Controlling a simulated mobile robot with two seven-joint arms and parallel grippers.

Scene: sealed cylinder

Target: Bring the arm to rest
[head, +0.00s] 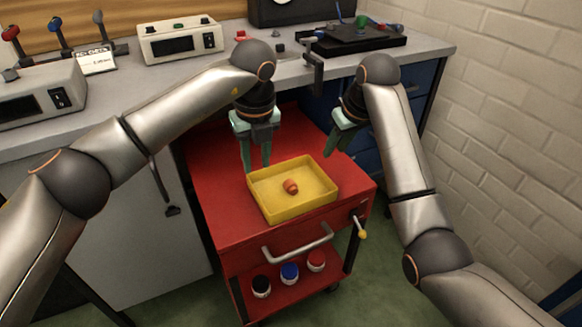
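My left gripper (257,163) hangs fingers down over the red cart, just behind the yellow tray (262,208). Its pale green fingers stand apart with nothing seen between them. My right gripper (338,147) is tilted, fingers pointing down and left, above the back right of the cart. Its fingers overlap in this view, so its opening is unclear, and no held object shows. A small orange-red round object (291,187) lies in the yellow tray, apart from both grippers.
The red cart (215,190) stands before a grey workbench (300,72) with several instruments. A black device (355,40) with a green knob sits at the bench's back right. Jars with red, blue and black tops stand on the cart's lower shelf (310,285). A brick wall (510,120) is at right.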

